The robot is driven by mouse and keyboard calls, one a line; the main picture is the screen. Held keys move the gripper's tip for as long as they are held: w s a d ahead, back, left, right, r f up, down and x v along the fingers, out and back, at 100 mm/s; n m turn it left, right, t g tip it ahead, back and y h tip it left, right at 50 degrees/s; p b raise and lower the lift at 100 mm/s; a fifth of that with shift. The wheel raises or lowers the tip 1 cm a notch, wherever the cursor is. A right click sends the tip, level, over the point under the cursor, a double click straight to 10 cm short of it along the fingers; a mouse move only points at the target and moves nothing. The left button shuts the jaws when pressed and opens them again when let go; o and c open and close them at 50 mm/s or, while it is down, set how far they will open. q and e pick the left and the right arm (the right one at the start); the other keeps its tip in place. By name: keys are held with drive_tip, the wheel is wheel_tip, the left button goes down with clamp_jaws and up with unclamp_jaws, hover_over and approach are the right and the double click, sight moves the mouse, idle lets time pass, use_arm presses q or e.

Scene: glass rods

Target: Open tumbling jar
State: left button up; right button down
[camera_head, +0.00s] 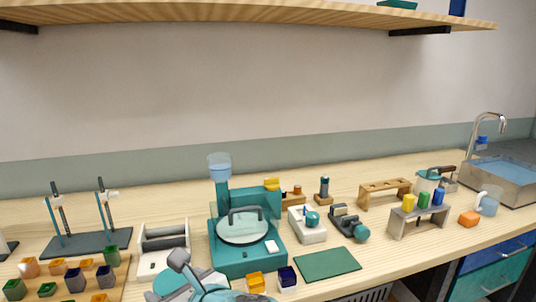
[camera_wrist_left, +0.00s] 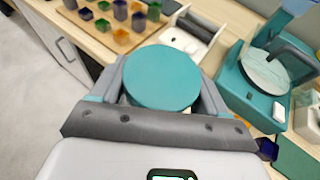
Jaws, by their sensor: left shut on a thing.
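The tumbling jar shows as a round, flat teal lid (camera_wrist_left: 162,78) in the left wrist view, seen from above. My left gripper (camera_wrist_left: 162,100) has a finger on each side of it and is shut on it. The jar's body below the lid is mostly hidden. In the head view the teal lid (camera_head: 172,283) is at the bottom edge, partly covered by my left gripper (camera_head: 186,272). I cannot tell whether the jar touches the bench. My right gripper is not in view.
A white roller stand (camera_head: 164,249) is just behind the jar. A teal machine with a round glass-like cover (camera_head: 243,227) stands to the right. A wooden board with several coloured blocks (camera_head: 125,270) lies to the left. Yellow and dark blue cubes (camera_head: 255,282) sit in front of the machine.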

use_arm(q)
drive_tip(key=s+a+f+g, duration=0.1)
drive_tip(key=a+f, duration=0.1)
drive_tip(key=f, duration=1)
drive_tip(key=s+a+f, duration=0.1)
drive_tip(key=a+f, duration=0.1)
drive_tip(key=f, duration=1.1)
wheel_tip(320, 180, up, 7)
drive_tip(key=p, duration=0.7)
drive_tip(key=shift+s+d+n+y, duration=0.15)
drive_tip(key=shift+d+n+y, duration=0.15)
drive_tip(key=shift+n, duration=0.1)
drive_tip(key=shift+f, duration=0.1)
